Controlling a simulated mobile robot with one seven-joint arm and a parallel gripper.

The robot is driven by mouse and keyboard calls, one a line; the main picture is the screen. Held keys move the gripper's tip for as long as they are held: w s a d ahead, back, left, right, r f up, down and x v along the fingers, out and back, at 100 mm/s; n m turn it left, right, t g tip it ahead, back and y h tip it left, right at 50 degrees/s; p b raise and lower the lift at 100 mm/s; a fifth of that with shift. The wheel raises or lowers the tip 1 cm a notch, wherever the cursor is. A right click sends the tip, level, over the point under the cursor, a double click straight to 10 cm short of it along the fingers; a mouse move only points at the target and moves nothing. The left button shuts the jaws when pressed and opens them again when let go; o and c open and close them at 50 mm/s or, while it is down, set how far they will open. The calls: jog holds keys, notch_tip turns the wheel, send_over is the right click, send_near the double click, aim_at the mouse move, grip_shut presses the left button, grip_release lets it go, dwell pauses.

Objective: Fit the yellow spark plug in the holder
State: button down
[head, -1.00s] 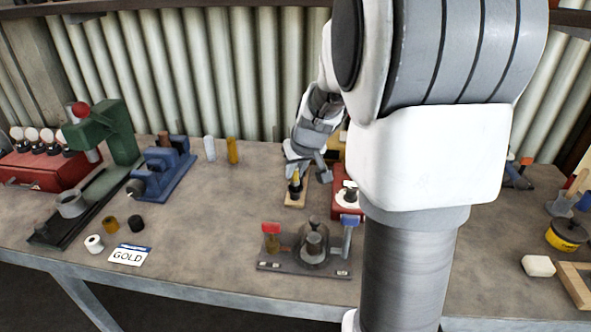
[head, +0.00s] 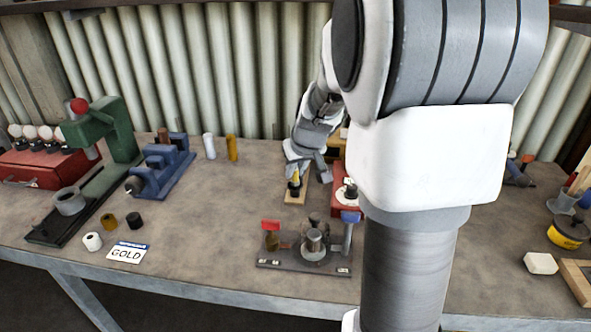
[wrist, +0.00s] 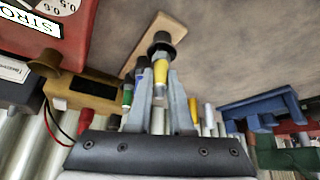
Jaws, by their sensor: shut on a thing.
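The yellow spark plug (wrist: 160,72) is between my gripper's two fingers in the wrist view; it also shows small in the head view (head: 296,179). My gripper (wrist: 161,85) is shut on it. A black cup-like piece (wrist: 162,40) sits at the plug's far end, over a narrow wooden board (wrist: 151,28). In the head view the board (head: 294,198) lies on the bench with the black piece (head: 295,190) on it, and the plug stands roughly upright above it. I cannot tell how deep the plug sits in the black piece.
A red box with a dial (head: 345,199) stands close right of the board. A dark fixture with red and blue tops (head: 303,262) is in front. A blue vise (head: 165,172), a green press (head: 107,140) and a GOLD card (head: 128,253) are left. The bench between is clear.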

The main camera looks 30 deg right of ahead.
jog(key=shift+f+b, duration=0.45)
dwell(0.5)
jog(key=c, duration=0.7)
grip_release()
jog(key=shift+c, duration=0.2)
jog(key=shift+o, duration=0.2)
jog(key=o, duration=0.4)
jog(key=shift+c, duration=0.2)
jog(key=shift+r, duration=0.1)
jog(key=shift+r+p, duration=2.45)
jog(key=shift+r, duration=1)
